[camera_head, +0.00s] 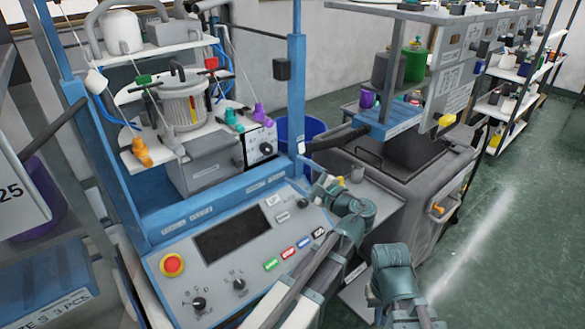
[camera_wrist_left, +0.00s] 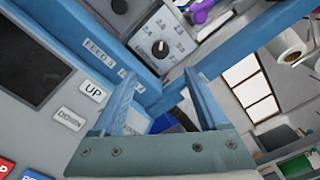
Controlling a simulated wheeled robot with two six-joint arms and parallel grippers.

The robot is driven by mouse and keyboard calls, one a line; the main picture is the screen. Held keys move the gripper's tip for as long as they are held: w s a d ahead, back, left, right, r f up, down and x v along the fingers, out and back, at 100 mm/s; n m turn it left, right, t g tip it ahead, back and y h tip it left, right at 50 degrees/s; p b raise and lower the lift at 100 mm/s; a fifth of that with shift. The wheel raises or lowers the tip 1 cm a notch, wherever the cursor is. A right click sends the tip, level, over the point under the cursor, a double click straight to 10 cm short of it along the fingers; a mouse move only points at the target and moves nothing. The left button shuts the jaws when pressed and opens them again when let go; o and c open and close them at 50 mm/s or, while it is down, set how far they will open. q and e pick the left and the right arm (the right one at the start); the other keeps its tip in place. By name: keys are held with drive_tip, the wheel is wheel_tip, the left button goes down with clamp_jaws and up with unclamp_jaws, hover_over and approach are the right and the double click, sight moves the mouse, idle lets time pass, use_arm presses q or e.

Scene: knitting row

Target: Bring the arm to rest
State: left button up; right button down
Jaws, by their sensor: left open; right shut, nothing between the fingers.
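My left gripper (camera_head: 322,180) is over the right edge of the sloping control panel (camera_head: 190,275) in the head view. In the left wrist view its two blue fingers (camera_wrist_left: 160,95) are spread wide with nothing held between them. The panel's UP and DOWN labels lie to the left of the fingers there. I cannot tell whether the gripper touches the panel. My right arm (camera_head: 392,268) shows as a teal joint at the lower right of the head view, over the green floor. Its fingers cannot be made out.
The panel has a red stop button (camera_head: 172,264), dark screen (camera_head: 233,236) and knobs. Behind it stands a blue-framed machine with yarn cones and a grey dial box (camera_head: 263,149). A blue bin (camera_head: 300,130) and grey cart (camera_head: 430,215) are beyond. Green floor is clear at right.

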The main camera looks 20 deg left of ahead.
idle(0.4)
use_arm(q)
drive_tip(key=s+d+f+n+g+h, duration=0.35)
drive_tip(key=s+f, duration=0.25)
drive_tip(key=f, duration=0.2)
drive_tip(key=s+d+f+n+g+h, duration=0.25)
drive_tip(key=s+f+h, duration=0.2)
drive_tip(key=f, duration=0.35)
drive_tip(key=s+d+f+n+g+h, duration=0.3)
drive_tip(key=s+d+f+h, duration=0.3)
drive_tip(key=s+d, duration=0.5)
drive_tip(key=shift+s+n, duration=0.3)
drive_tip(key=shift+n, duration=0.1)
